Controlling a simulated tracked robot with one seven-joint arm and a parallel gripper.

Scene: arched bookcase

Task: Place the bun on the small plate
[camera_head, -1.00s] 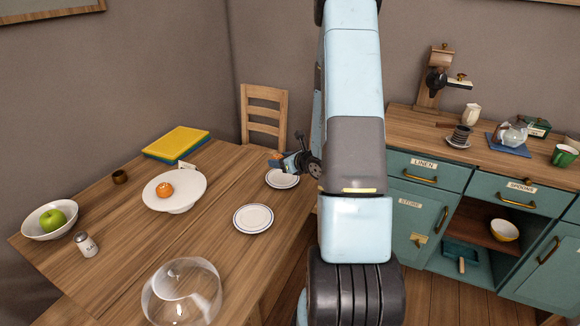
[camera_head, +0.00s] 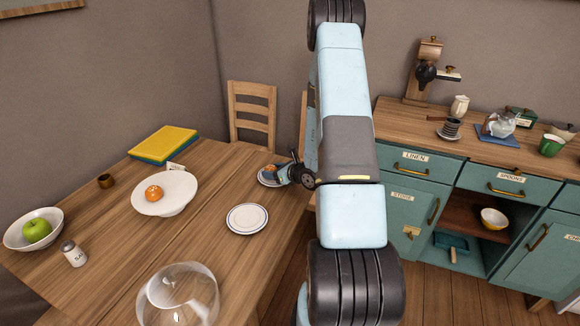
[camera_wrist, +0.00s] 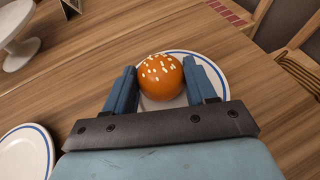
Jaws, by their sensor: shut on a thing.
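The bun (camera_wrist: 160,77) is round and orange-brown with pale seeds on top. In the wrist view it sits between the two blue fingers of my gripper (camera_wrist: 163,88), which is shut on it. A small white plate with a blue rim (camera_wrist: 216,76) shows behind and around the bun. I cannot tell whether the bun touches the plate. In the head view my gripper (camera_head: 275,171) is over this far plate (camera_head: 266,181) and hides most of the bun. A second small plate (camera_head: 247,219) lies nearer, empty; it also shows at the wrist view's lower left (camera_wrist: 24,155).
A white raised stand (camera_head: 164,197) holds an orange fruit (camera_head: 154,193). A glass dome (camera_head: 178,296), salt shaker (camera_head: 73,253) and bowl (camera_head: 24,239) with a green apple stand on the table. A chair (camera_head: 252,115) is behind. The teal cabinet (camera_head: 415,205) is right.

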